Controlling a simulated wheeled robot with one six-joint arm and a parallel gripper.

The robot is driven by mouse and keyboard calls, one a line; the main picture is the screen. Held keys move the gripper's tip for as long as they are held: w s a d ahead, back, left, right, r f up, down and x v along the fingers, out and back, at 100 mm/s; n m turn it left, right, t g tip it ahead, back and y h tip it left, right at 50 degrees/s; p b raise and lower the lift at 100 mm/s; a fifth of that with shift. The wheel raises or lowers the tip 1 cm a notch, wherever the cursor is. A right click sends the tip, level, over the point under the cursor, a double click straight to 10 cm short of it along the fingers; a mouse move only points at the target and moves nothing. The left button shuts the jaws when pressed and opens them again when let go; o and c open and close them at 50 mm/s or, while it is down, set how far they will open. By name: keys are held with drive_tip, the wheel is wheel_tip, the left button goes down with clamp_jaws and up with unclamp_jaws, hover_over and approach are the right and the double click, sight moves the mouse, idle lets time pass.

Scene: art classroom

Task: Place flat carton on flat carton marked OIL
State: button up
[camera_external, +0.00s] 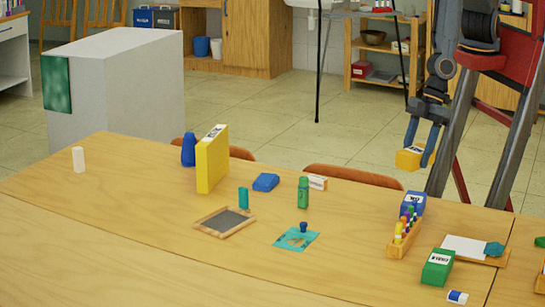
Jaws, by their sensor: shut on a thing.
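My gripper (421,148) is shut on a small yellow flat carton (408,160) with a white label. It holds the carton in the air, beyond the far right edge of the table. A blue carton (414,200) stands on the table below it, slightly right, with a white label that seems to read OIL, though the print is small. A green carton (437,267) with a white label stands nearer the front. The held carton and the blue carton are clearly apart.
A wooden rack of coloured bottles (398,245) stands right against the blue carton's near side. A white sheet on a board (465,248) lies to its right. A tall yellow box (212,165) stands farther left. An orange chair back (350,176) is behind the table edge.

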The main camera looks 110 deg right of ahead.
drive_tip(key=shift+s+a+f, duration=0.2)
drive_tip(key=shift+a, duration=0.1)
drive_tip(key=b, duration=0.4)
hover_over(412, 199)
drive_tip(key=f, duration=0.5)
drive_tip(key=shift+s+d, duration=0.1)
drive_tip(key=shift+s, duration=0.3)
drive_tip(key=shift+f+b, duration=0.5)
drive_tip(key=shift+f, duration=1.7)
drive_tip(key=shift+f, duration=0.25)
drive_tip(key=o, duration=1.1)
drive_tip(key=shift+s, duration=0.1)
drive_tip(key=shift+r, duration=0.1)
